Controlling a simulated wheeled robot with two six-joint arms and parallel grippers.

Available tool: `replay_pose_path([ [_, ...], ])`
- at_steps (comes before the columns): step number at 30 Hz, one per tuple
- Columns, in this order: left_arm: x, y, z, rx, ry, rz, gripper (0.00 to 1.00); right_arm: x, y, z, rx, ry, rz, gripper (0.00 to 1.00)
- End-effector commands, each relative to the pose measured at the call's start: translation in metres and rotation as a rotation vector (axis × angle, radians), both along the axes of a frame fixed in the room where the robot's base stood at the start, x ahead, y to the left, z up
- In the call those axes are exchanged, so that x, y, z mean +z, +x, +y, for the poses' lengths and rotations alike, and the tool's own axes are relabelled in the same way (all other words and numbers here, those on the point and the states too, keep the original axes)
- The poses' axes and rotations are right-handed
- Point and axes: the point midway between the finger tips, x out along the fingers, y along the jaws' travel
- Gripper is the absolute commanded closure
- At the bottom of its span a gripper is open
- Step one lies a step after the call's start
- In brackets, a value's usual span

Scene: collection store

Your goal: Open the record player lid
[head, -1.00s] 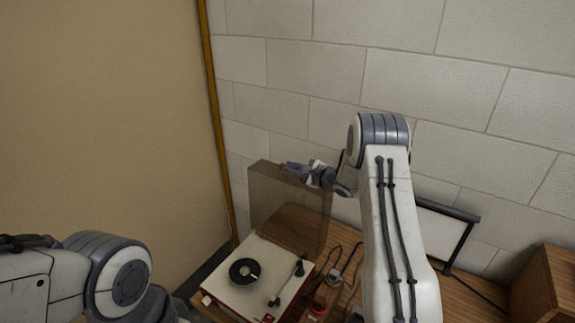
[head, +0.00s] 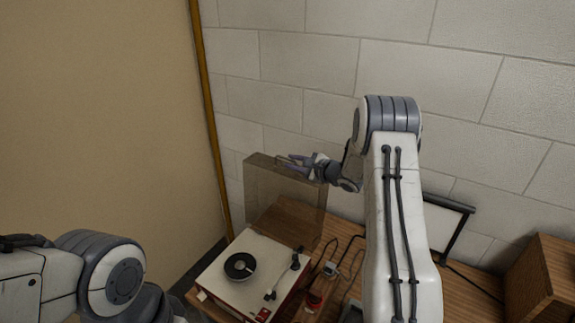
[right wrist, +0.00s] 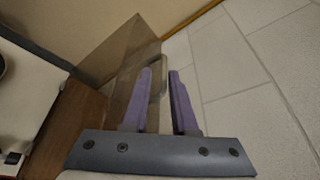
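The record player (head: 222,273) is a white-topped unit with red sides and a black record, on the wooden table. Its see-through brown lid (head: 262,193) stands upright at the back, raised off the deck. My right gripper (head: 288,162) is at the lid's upper right edge. In the right wrist view, the two purple fingers (right wrist: 160,88) are apart, with the lid's edge (right wrist: 157,72) showing beside and partly behind the left finger. Whether they touch it cannot be told. My left gripper is outside the frames; only my left arm shows at lower left.
A framed panel (head: 443,222) and a wooden box (head: 543,280) stand further right. A block wall is close behind; a tan panel (head: 95,110) stands at left.

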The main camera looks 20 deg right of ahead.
Motion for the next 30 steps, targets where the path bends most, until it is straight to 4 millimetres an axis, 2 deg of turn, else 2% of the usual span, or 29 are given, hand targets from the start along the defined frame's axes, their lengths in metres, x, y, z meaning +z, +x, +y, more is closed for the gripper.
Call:
replay_pose_path([
  [1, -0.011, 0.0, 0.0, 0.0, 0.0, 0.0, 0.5, -0.002, -0.011, -0.005, -0.004, -0.002, -0.001, 0.75],
  [6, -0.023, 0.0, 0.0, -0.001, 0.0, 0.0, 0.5, 0.007, -0.04, -0.016, -0.003, -0.002, 0.0, 0.75],
  [12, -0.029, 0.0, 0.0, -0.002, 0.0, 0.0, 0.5, 0.015, -0.06, -0.022, 0.0, 0.0, 0.0, 0.75],
  [30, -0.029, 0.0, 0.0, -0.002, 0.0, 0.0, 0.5, 0.016, -0.062, -0.021, 0.002, -0.009, 0.0, 0.75],
])
